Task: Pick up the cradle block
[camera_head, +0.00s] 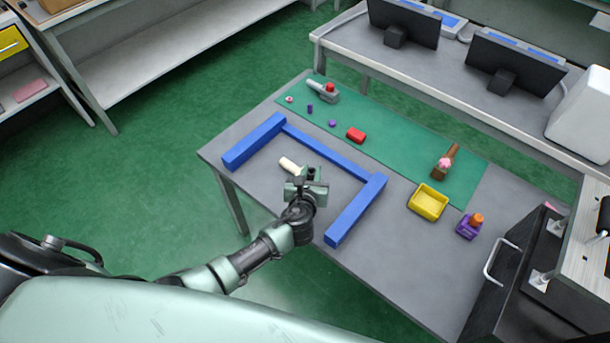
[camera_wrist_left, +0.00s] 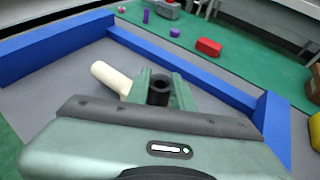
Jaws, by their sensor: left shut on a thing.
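My left gripper (camera_head: 309,178) is over the grey table inside the blue frame. In the left wrist view its fingers (camera_wrist_left: 160,92) are shut on a dark piece (camera_wrist_left: 159,86) with a round opening on top, which may be the cradle block. The dark piece also shows small between the fingers in the head view (camera_head: 311,171). A cream rod (camera_head: 288,164) lies just left of the gripper, and its near end is hidden behind a finger. I cannot tell whether the rod touches the dark piece. My right gripper is not in view.
The blue frame (camera_head: 335,153) surrounds the gripper on three sides. On the green mat (camera_head: 395,160) are a red block (camera_head: 356,135), a grey lever fixture (camera_head: 321,92) and a brown one (camera_head: 447,160). A yellow bin (camera_head: 428,202) and purple fixture (camera_head: 469,226) stand right.

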